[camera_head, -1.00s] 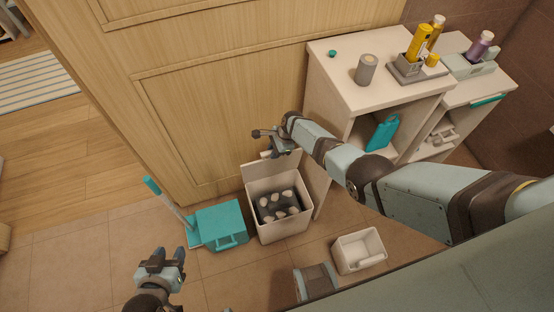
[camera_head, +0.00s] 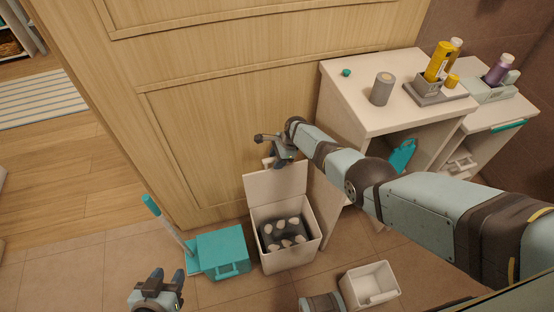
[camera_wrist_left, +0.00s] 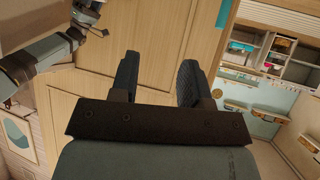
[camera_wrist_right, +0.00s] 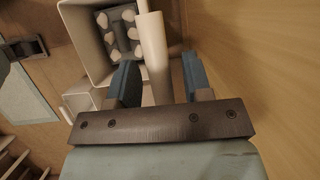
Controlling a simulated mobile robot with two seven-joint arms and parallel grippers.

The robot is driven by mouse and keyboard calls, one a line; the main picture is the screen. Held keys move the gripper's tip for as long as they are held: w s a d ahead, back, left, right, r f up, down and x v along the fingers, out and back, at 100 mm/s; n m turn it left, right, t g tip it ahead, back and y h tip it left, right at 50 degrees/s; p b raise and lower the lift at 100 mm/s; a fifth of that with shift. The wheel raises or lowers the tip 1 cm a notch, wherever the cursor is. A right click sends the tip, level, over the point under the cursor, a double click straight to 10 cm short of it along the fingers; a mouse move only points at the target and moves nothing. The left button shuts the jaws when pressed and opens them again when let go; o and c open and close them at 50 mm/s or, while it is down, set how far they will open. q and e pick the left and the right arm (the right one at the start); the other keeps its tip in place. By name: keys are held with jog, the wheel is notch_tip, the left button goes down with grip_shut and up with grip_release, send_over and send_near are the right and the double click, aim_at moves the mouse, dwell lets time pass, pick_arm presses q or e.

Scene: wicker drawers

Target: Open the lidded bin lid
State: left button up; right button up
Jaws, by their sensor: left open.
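The lidded bin (camera_head: 290,251) is a white box on the floor against the wooden panel, with dark contents and several pale lumps inside. Its white lid (camera_head: 277,186) stands up at the back, so the bin is open. My right gripper (camera_head: 266,151) is at the lid's top edge. In the right wrist view, the lid (camera_wrist_right: 154,48) shows edge-on between the right gripper's parted fingers (camera_wrist_right: 158,75), with a clear gap on the right side. My left gripper (camera_head: 160,279) is open and empty, low at the left in the head view, away from the bin.
A teal dustpan box (camera_head: 221,253) with a long handle stands just left of the bin. A small white tub (camera_head: 370,287) is on the floor to its right. A white cabinet (camera_head: 350,83) with bottles stands behind my right arm. Tiled floor is free at left.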

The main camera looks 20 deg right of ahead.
jog(key=shift+r, duration=0.1)
jog(key=p+v, duration=0.3)
jog(key=shift+r, duration=0.4)
pick_arm(q)
jog(key=r+p, duration=0.2)
jog(key=p, duration=0.1)
jog(key=r+p, duration=0.1)
jog(key=shift+s+a+r, duration=0.2)
jog(key=shift+s+a, duration=0.05)
jog(key=shift+a, duration=0.15)
pick_arm(e)
jog(key=v, duration=1)
pick_arm(q)
jog(key=shift+d+r, duration=0.15)
jog(key=shift+r, duration=0.05)
pick_arm(e)
jog(key=shift+d, duration=0.1)
